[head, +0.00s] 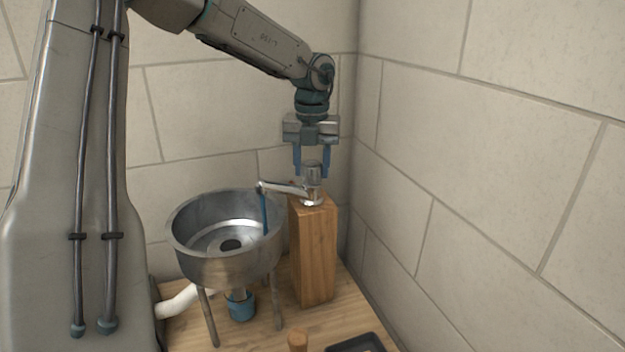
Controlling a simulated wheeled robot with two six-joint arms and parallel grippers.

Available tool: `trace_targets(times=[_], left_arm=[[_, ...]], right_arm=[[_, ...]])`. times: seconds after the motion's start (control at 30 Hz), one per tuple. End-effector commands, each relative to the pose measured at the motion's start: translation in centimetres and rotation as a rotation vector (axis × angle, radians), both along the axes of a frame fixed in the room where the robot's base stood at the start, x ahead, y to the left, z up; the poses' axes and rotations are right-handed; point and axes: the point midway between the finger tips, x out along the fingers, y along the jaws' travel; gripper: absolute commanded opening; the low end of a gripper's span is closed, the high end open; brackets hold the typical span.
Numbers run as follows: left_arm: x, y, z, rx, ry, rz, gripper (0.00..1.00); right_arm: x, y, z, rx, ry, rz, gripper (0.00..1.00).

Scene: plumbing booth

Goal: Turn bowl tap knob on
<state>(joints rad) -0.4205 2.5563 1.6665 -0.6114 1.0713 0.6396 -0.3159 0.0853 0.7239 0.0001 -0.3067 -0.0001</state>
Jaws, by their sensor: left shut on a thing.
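The metal bowl (193,255) stands on thin legs on the wooden surface, with a dark drain hole in its floor. The tap (285,188) sits on top of a wooden block to the bowl's right, its spout reaching left over the bowl's rim. A blue strip that looks like water (264,215) runs down from the spout's end into the bowl. The tap knob (313,171) is a grey cylinder on top of the tap. My left gripper (312,172) points straight down, its blue fingers shut on either side of the knob. My right gripper is not in view.
The wooden block (313,255) stands near the wall corner. A blue drain fitting (241,306) and a white pipe (180,301) are below the bowl. A wooden peg (298,340) and a dark tray (355,343) lie at the front. Tiled walls close in behind and right.

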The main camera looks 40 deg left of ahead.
Motion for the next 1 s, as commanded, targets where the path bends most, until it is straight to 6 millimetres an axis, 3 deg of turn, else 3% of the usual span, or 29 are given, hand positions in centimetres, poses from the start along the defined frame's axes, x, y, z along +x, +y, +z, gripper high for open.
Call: trace_targets(times=[0.1,0.3,0.6,1.0], left_arm=[[0.0,0.0,-0.1,0.001,-0.002,0.095,0.2],[0.0,0.1,0.1,0.0,-0.002,0.23,0.2],[0.0,0.1,0.2,0.001,-0.003,0.342,0.2],[0.0,0.2,0.2,0.002,-0.004,0.367,0.2]], right_arm=[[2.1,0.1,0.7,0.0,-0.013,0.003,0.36],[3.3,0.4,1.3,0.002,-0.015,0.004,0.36],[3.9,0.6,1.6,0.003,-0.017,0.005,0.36],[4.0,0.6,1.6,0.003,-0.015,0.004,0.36]])
